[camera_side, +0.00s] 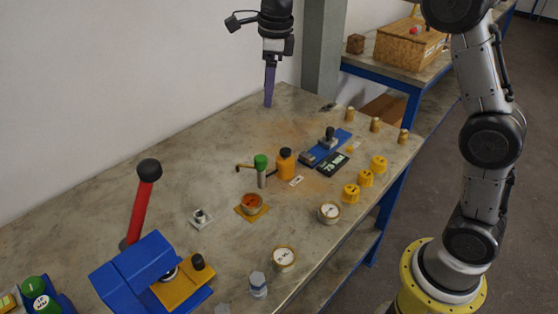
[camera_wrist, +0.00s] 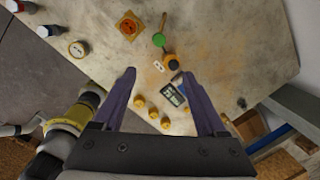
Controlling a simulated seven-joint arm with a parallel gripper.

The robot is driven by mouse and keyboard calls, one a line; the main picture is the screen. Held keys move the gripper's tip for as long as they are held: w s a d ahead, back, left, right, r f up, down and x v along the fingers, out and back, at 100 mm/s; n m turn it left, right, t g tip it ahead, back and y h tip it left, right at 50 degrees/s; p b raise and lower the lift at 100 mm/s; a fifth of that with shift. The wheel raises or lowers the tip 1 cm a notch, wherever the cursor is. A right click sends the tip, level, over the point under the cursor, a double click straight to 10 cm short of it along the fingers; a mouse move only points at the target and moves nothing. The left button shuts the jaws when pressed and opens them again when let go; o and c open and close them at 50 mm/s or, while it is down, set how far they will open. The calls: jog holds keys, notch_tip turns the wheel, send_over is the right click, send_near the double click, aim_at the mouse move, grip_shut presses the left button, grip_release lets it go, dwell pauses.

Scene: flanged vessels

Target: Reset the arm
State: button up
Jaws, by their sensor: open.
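My gripper (camera_side: 269,86) hangs high over the back part of the table, pointing down, well above the surface. In the wrist view its two purple fingers (camera_wrist: 162,96) are spread wide with nothing held between them. In the side view the fingers overlap and look like one. My arm rises from its yellow base at the right and reaches over the top of the picture. The worktable (camera_side: 105,197) lies below, with vessels and small parts on it. Nothing touches the gripper.
A blue press (camera_side: 135,270) with a red lever (camera_side: 141,205) stands at front left. An orange bottle (camera_side: 285,165), a green-topped tool (camera_side: 261,163), a blue fixture (camera_side: 328,147) and yellow caps (camera_side: 365,179) fill the middle and right. A grey pillar (camera_side: 322,50) stands behind; the table's back left is clear.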

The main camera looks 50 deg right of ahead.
jog(key=s+r+n+t, duration=0.25)
jog(key=s+n, duration=0.25)
jog(key=s, duration=0.5)
jog(key=s+r+n+t, duration=0.1)
jog(key=s+r+n, duration=0.3)
jog(key=s, duration=0.6)
jog(key=s+d+f+n, duration=0.1)
jog(key=s+f+n, duration=0.9)
jog(key=n, duration=0.8)
jog(key=shift+s, duration=0.45)
